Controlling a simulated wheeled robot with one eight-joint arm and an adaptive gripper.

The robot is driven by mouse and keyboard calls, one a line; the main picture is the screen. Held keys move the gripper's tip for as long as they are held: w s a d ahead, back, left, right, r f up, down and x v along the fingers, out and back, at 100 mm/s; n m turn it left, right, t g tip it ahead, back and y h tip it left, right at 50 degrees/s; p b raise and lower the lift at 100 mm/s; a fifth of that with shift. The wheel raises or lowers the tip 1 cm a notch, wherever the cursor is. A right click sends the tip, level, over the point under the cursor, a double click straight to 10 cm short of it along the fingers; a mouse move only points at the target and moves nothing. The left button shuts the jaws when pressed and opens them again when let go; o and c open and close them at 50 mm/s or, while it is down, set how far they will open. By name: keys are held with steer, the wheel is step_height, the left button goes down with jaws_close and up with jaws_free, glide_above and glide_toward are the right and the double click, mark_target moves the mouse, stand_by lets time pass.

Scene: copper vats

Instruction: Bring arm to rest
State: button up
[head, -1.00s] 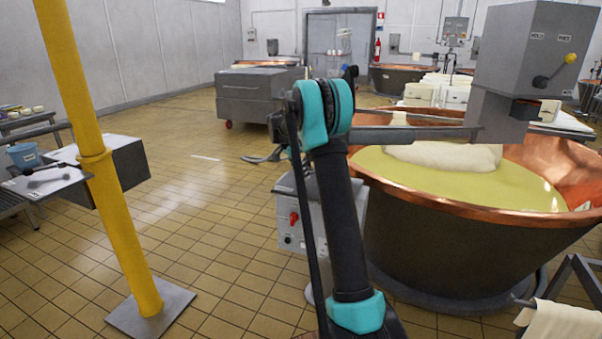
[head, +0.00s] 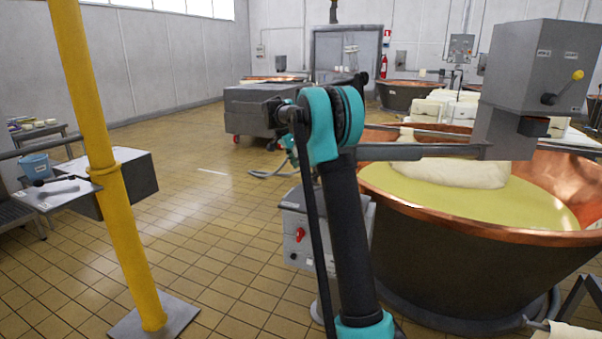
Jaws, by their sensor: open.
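My arm (head: 345,200) rises from the bottom middle of the head view. It is black with teal joints and stands nearly upright, leaning slightly left. Its upper teal joint (head: 322,125) is in front of the vat area, with dark parts on its left and upper right. The rest of the arm past this joint is mostly hidden behind it. I cannot make out my gripper or anything held.
A copper vat (head: 455,270) with yellow liquid stands close on the right, under a grey machine box (head: 540,70). A yellow post (head: 105,180) stands at left, near a side table (head: 55,192). A grey cabinet (head: 262,110) is farther back. Tiled floor (head: 210,215) between is open.

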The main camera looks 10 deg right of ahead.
steer(key=shift+r, duration=0.1)
steer(key=s+a+f+n+t+y, duration=0.1)
steer(key=s+f+n, duration=0.3)
steer(key=s, duration=1.1)
steer(key=s+a+f+n+t+y, duration=0.1)
steer(key=s+f+n+y, duration=0.1)
steer(key=s+f+n, duration=0.3)
steer(key=s+f+n+t+y, duration=0.1)
steer(key=s+f+n, duration=0.4)
steer(key=s, duration=2.1)
step_height(320, 180, down, 6)
steer(key=shift+s+a+r, duration=0.25)
steer(key=shift+s+a, duration=0.05)
steer(key=shift+a, duration=0.1)
